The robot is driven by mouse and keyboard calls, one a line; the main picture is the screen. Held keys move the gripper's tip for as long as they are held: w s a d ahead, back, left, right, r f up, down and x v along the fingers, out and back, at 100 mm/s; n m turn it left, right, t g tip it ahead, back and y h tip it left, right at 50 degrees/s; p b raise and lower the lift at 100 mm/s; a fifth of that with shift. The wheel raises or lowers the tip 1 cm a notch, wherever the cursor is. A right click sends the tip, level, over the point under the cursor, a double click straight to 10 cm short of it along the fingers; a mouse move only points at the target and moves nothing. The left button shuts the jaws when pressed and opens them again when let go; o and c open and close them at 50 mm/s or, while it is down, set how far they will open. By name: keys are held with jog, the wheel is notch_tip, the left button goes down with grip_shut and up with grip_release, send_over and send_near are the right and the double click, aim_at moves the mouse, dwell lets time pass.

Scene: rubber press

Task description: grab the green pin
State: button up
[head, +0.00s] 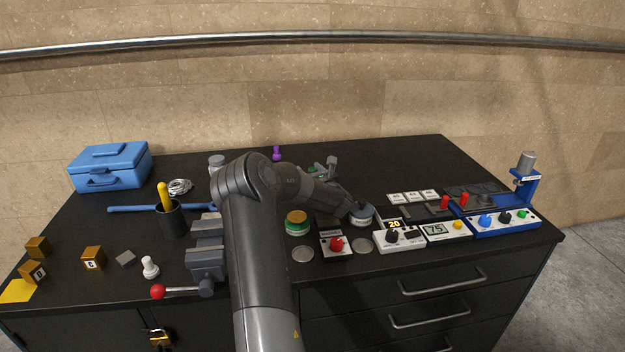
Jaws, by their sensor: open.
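My arm rises in the front middle of the head view and bends right at its elbow. My gripper (366,213) is small at its far end, low over the table near a grey round container. I see nothing held in it, and its fingers are hard to make out.
My arm hides part of the table middle. A vise (205,257) stands left of it. A green-banded jar (297,224), a red-button box (337,245) and a blue press (524,183) stand right. A purple pin (277,153) stands behind. The back right table is clear.

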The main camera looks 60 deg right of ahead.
jog(key=c, duration=1.1)
